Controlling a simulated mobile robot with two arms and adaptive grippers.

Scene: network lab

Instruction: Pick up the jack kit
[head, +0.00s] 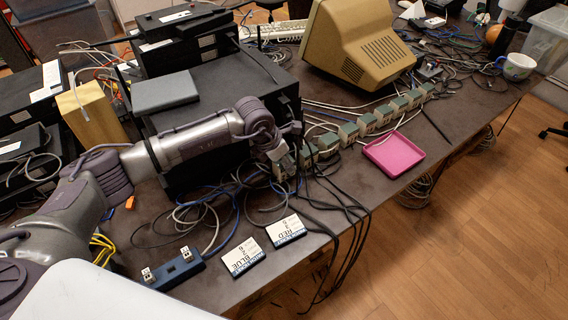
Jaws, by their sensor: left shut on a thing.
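My left arm reaches in from the left, over the table in front of the black equipment case. My left gripper (284,168) is low among the cables, at the near end of a row of small beige and green blocks (348,134). It is shut on a small pale object, mostly hidden by the fingers and cables; I cannot tell whether this is the jack kit. A dark blue bar (174,270) with two small white jack-like pieces lies apart from it near the front edge. My right gripper is not in view.
Labelled cards, BLUE (243,257) and RED (286,230), lie near the front edge. A pink tray (394,154) is right of the gripper. A beige monitor (357,45) and a mug (516,67) stand farther back. Loose cables crowd the gripper and hang over the edge.

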